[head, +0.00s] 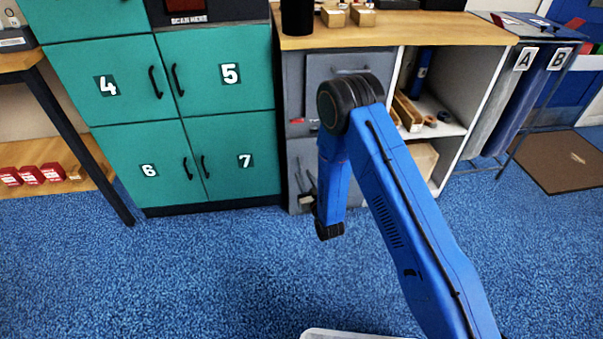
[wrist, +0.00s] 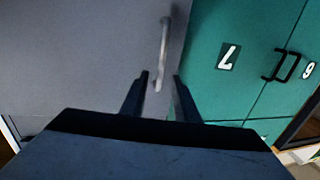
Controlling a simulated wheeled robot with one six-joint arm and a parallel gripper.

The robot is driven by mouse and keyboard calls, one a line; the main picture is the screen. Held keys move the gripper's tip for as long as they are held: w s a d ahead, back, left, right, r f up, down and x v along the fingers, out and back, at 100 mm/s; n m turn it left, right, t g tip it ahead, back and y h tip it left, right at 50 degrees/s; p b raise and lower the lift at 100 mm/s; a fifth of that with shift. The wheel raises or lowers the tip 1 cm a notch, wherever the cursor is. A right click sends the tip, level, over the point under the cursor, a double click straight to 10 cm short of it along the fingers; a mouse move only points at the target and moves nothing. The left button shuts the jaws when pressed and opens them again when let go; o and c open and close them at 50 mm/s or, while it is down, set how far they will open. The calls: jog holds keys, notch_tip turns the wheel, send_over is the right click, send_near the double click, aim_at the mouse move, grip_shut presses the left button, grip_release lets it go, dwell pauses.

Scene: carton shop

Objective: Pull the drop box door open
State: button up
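The lower grey door (head: 300,160) stands left of the open shelf, below a grey drawer front (head: 320,70). My blue arm hides much of it in the head view. In the wrist view the grey door (wrist: 80,60) fills the left side, with a pale bar handle (wrist: 165,45) running nearly vertical in the picture. My gripper (wrist: 161,77) is open, its two dark fingers apart on either side of the handle's lower end. No contact with the handle is visible. The door looks shut.
Green lockers stand to the left, including locker 7 (head: 245,160) with its black handle, also seen in the wrist view (wrist: 228,57). An open shelf (head: 440,110) with cardboard pieces is on the right. Blue carpet (head: 220,260) in front is mostly clear.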

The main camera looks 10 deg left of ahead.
aim_at(300, 170)
jog(key=shift+x, duration=1.7)
jog(key=shift+c, duration=0.7)
grip_shut()
jog(key=shift+s+d, duration=0.1)
